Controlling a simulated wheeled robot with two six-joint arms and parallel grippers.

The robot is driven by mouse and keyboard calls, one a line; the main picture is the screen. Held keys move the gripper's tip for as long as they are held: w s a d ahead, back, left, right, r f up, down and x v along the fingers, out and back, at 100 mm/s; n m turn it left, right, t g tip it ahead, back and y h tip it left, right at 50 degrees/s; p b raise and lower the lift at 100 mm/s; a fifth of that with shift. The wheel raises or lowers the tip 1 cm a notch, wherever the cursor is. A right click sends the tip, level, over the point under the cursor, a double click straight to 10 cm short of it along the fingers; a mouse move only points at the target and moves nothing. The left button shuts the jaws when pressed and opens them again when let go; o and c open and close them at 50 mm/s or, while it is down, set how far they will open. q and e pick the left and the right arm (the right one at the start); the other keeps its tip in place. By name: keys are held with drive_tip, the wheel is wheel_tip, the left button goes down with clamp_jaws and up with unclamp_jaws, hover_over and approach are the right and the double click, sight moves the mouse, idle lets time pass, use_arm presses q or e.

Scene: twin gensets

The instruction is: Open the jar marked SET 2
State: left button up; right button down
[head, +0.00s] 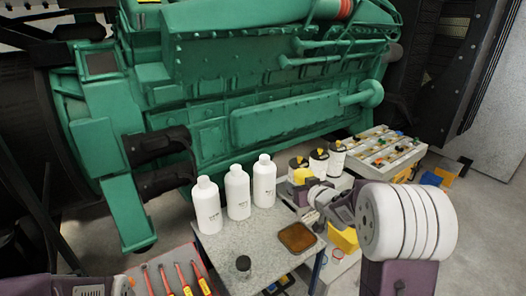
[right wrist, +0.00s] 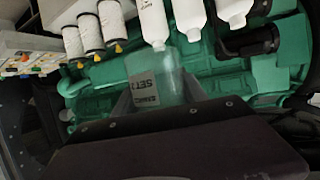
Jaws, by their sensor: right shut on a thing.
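My right gripper (right wrist: 157,92) is shut on a clear, pale jar (right wrist: 160,68) in the right wrist view. The jar's grey label reads SET, with the rest hard to read. In the head view, the right gripper (head: 310,196) is above the right side of the small table (head: 222,244), near the dark-labelled canisters. The jar itself is hard to make out there; a yellow patch (head: 302,175) shows by the fingers, and I cannot tell whether it belongs to it. Part of my left arm shows at the lower left, but its gripper is out of view.
White bottles (head: 238,192) stand at the table's back. A brown tray (head: 297,237) and a small dark pot (head: 243,264) are on the tabletop. Several canisters (head: 318,161) stand behind the gripper. Red-handled tools (head: 182,278) lie at lower left. The green genset (head: 280,110) blocks the back.

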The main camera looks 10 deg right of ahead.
drive_tip(key=s+a+f+n+g+y, duration=0.2)
drive_tip(key=a+f+n+y, duration=0.25)
drive_tip(key=a, duration=0.75)
drive_tip(key=s+a+f+n+g+y, duration=0.15)
drive_tip(key=a+f+n+y, duration=0.35)
drive_tip(key=a, duration=0.6)
drive_tip(key=d+f+m+t+h+b, duration=0.3)
drive_tip(key=d+f+m+h+b, duration=0.25)
drive_tip(key=d+f+b, duration=1.75)
drive_tip(key=b, duration=0.7)
hover_over(262, 258)
wheel_tip(262, 258, down, 2)
drive_tip(key=shift+s+f+m, duration=0.1)
drive_tip(key=shift+f+m, duration=0.15)
drive_tip(key=shift+m, duration=0.05)
wheel_tip(262, 258, down, 4)
drive_tip(key=shift+r+g+b, duration=0.1)
drive_tip(key=shift+g+b, duration=0.15)
drive_tip(key=shift+b, duration=0.35)
drive_tip(key=shift+f, duration=0.2)
drive_tip(key=c, duration=0.6)
unclamp_jaws()
drive_tip(key=shift+c, duration=0.2)
